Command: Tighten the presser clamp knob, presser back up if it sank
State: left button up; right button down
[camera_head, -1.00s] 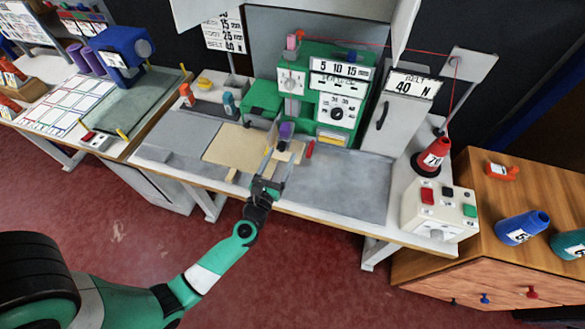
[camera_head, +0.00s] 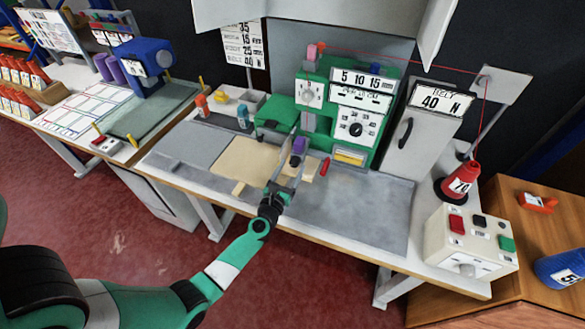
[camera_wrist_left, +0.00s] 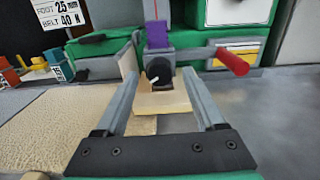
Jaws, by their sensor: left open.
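The green sewing machine (camera_head: 352,112) stands at the back of the table. At its front is a purple block (camera_head: 300,145), also in the left wrist view (camera_wrist_left: 157,35). Below it, a black knob with a white mark (camera_wrist_left: 160,72) faces me above a tan piece (camera_wrist_left: 160,103). A red lever (camera_wrist_left: 232,62) sticks out to the right; it shows in the head view (camera_head: 324,167). My left gripper (camera_head: 296,152) is open, its fingers pointing at the machine. In the left wrist view the fingertips (camera_wrist_left: 160,77) lie on either side of the knob, apart from it. My right gripper is not in view.
A tan cloth (camera_head: 247,163) lies left of the machine. The grey mat (camera_head: 365,210) at the right is clear. A red cone marked 70 (camera_head: 459,182) and a button box (camera_head: 470,238) stand at the right end. A grey cabinet (camera_head: 418,125) stands beside the machine.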

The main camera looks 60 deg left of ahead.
pick_arm(q)
jog(key=shift+w+a, duration=0.45)
jog(key=shift+w, duration=0.1)
jog(key=shift+c, duration=0.3)
grip_shut()
